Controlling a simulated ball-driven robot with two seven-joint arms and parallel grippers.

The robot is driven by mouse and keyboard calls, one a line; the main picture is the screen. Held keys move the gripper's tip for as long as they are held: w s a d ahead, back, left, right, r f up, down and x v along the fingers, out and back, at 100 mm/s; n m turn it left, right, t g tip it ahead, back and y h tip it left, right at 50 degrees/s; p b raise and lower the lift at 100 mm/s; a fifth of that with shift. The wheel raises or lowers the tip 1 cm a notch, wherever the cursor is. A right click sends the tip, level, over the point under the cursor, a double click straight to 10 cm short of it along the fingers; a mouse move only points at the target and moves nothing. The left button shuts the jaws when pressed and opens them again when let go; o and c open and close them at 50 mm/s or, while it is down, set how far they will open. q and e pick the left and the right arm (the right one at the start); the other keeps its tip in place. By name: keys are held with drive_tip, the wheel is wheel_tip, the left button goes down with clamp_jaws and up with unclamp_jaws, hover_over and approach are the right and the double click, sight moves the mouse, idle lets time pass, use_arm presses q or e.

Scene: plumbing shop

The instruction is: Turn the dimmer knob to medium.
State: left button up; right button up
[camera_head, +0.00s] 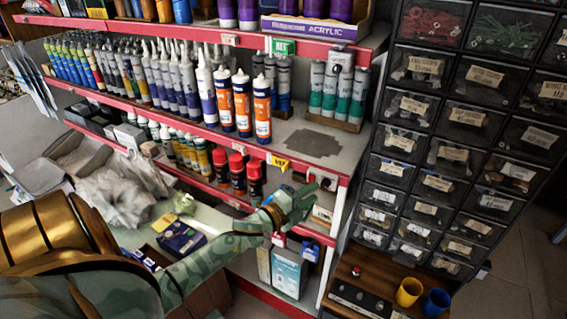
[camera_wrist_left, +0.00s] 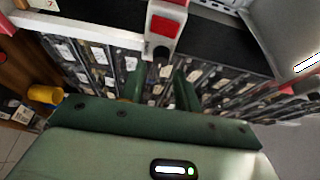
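A small white box with a dark round knob (camera_head: 327,184) sits on the red shelf edge in the head view, just beyond my left gripper. In the left wrist view a dark knob (camera_wrist_left: 161,53) on a white and red mount shows ahead, between the lines of the two fingers. My left gripper (camera_head: 308,199) reaches in from the left toward the box. Its two green fingers (camera_wrist_left: 160,88) are apart with nothing held. Whether they touch the knob cannot be told. The knob's setting is too small to read. My right gripper is not in view.
Red-edged shelves (camera_head: 345,160) hold several tubes and cans. A drawer cabinet (camera_head: 445,140) stands at right. A yellow cup (camera_head: 408,292) and a blue cup (camera_head: 436,302) stand low in front of it.

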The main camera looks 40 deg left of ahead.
use_arm(q)
drive_tip(key=s+a, duration=0.2)
drive_tip(key=s, duration=1)
drive_tip(key=shift+b, duration=0.4)
drive_tip(key=shift+s, duration=0.1)
